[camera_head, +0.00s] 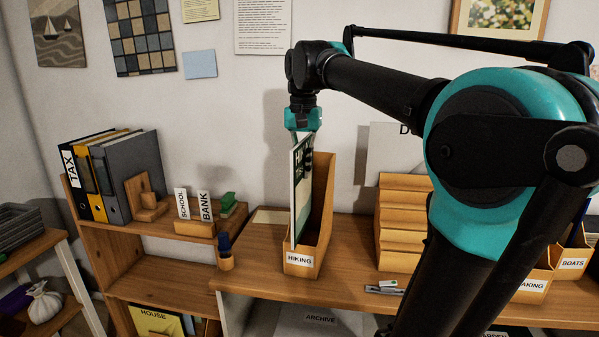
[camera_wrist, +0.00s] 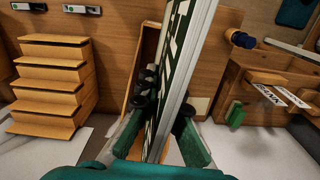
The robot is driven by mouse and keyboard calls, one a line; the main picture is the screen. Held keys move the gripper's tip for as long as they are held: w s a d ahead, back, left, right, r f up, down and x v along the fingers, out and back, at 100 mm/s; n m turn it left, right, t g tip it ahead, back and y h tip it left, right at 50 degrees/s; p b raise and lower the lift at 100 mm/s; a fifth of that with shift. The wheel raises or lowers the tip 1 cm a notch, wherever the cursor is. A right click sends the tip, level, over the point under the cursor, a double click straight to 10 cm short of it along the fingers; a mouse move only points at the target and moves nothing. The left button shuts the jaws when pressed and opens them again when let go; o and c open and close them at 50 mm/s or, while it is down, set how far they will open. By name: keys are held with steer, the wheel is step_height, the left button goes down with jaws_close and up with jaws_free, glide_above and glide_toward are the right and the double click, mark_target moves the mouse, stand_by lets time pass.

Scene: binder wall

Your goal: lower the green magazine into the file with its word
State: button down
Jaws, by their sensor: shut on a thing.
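The magazine (camera_head: 301,195) stands upright in the head view, with pale edges and a dark green cover; its large lettering is too steeply angled to read. My gripper (camera_head: 303,128) is above it, pointing down and shut on its upper part. In the wrist view my gripper's fingers (camera_wrist: 163,112) press on both faces of the magazine (camera_wrist: 184,65). A wooden file (camera_head: 322,215) labelled HIKING stands on the desk. The magazine's lower end reaches the file's low front wall, within or just over its opening; how deep it sits is hidden. The file also shows behind the magazine in the wrist view (camera_wrist: 150,42).
A stepped wooden organiser (camera_head: 402,225) stands right of the file. Files labelled BOATS (camera_head: 573,264) and one ending in AKING (camera_head: 532,286) stand farther right, partly behind my arm.

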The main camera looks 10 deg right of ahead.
glide_toward(311, 188)
steer(key=shift+w+d+f, duration=0.15)
steer(key=shift+w+f, duration=0.05)
steer(key=shift+w, duration=0.3)
steer(key=shift+w+d+f, duration=0.1)
steer(key=shift+w+f, duration=0.05)
steer(key=shift+w, duration=0.35)
steer(key=shift+f, duration=0.35)
stand_by(0.5)
steer(key=shift+f, duration=4.8)
